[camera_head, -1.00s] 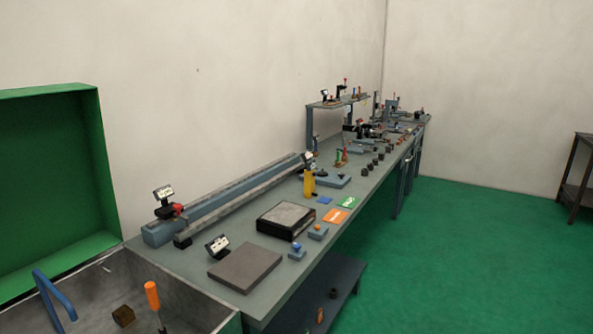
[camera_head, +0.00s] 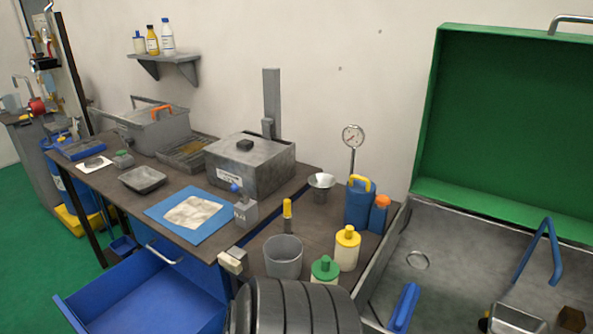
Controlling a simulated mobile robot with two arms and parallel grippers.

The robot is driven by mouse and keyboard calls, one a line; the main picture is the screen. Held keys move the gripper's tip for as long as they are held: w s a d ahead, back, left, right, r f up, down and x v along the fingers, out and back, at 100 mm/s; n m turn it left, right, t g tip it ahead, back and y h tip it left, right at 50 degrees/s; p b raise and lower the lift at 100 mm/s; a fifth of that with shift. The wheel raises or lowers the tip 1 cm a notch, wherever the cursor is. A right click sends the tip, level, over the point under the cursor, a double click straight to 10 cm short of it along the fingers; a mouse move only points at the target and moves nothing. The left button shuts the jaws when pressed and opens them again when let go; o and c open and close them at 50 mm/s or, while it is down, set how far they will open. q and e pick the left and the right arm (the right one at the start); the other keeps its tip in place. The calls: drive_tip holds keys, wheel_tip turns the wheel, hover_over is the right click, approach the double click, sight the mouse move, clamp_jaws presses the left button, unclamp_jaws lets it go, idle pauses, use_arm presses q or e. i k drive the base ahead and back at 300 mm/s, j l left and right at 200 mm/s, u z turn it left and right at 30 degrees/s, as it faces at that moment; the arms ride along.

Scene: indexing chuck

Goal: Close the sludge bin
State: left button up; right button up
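No container is readably marked as the sludge bin, so I cannot tell for certain which it is. A blue drawer (camera_head: 150,298) is pulled out under the dark workbench (camera_head: 115,187), its inside empty where it shows. A grey box (camera_head: 252,165) with a small dark knob on top stands shut on the bench. A grey tank (camera_head: 153,130) with an orange handle stands further left. A large chest with a green lid (camera_head: 505,125) stands open at the right. Neither of my grippers is in view.
A grey bucket (camera_head: 283,257), a yellow-capped bottle (camera_head: 347,250) and a blue can (camera_head: 359,207) stand near the bench's right end. A dark ribbed cylinder (camera_head: 297,310) blocks the bottom centre. Green floor (camera_head: 28,240) is free at the left.

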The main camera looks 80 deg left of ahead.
sight(142, 294)
drive_tip(key=u, duration=0.5)
drive_tip(key=k+u, duration=0.1)
drive_tip(key=u, duration=0.95)
drive_tip(key=j+u, duration=0.1)
drive_tip(key=u, duration=0.95)
drive_tip(key=j+u, duration=0.15)
drive_tip(key=u, duration=0.9)
drive_tip(key=j+u, duration=0.15)
drive_tip(key=u, duration=0.4)
